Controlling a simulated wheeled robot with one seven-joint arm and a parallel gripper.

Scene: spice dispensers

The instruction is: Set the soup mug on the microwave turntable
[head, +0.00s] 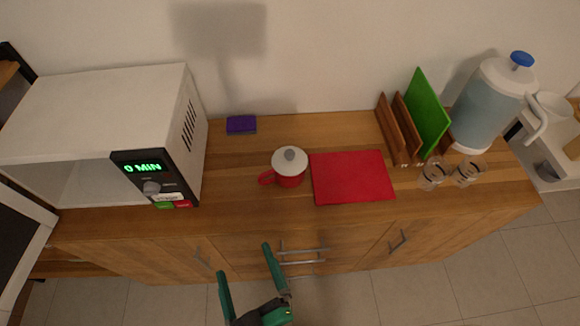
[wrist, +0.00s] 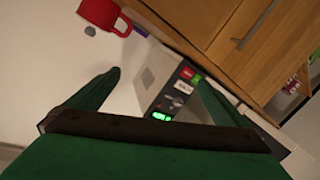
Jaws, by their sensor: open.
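The soup mug (head: 290,181) is red with a white lid and a grey knob. It stands upright on the wooden counter, its handle to the left. It also shows at the top left of the wrist view (wrist: 103,14). The white microwave (head: 105,100) stands at the counter's left end, its display reading 0 MIN. Its front appears open, with the door (head: 22,245) swung out at the lower left. The turntable is hidden in both views. My gripper (head: 246,264) is open and empty, in front of the cabinet, apart from the mug.
A red board (head: 352,177) lies right of the mug, with a purple sponge (head: 241,124) behind. Counter between microwave and mug is clear.

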